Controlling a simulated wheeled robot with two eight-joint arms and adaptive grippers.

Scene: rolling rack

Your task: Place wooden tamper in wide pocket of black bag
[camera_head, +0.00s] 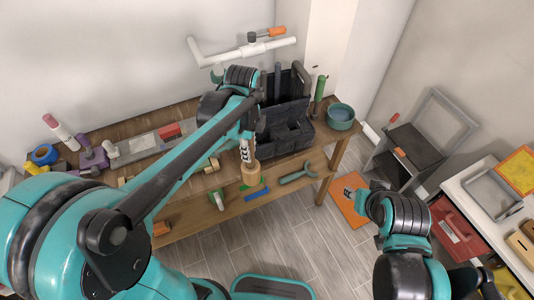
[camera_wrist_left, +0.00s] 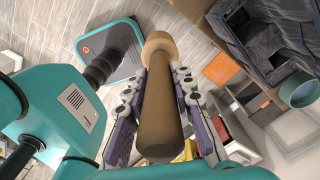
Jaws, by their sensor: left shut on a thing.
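My left gripper (camera_head: 246,150) is shut on the wooden tamper (camera_head: 250,173), which hangs with its wide pale end downward. In the left wrist view the tamper's brown handle (camera_wrist_left: 158,110) lies between the two fingers (camera_wrist_left: 160,115), and its round head points away from the gripper. The black bag (camera_head: 287,118) stands on the wooden bench just right of and behind the gripper, with open pockets at its front. The bag also shows in the left wrist view (camera_wrist_left: 262,40), apart from the tamper.
A teal bowl (camera_head: 341,115) and a green-handled tool (camera_head: 319,92) are right of the bag. A wrench (camera_head: 297,174) lies on the lower shelf (camera_head: 195,212). Several tools crowd the bench's left side.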

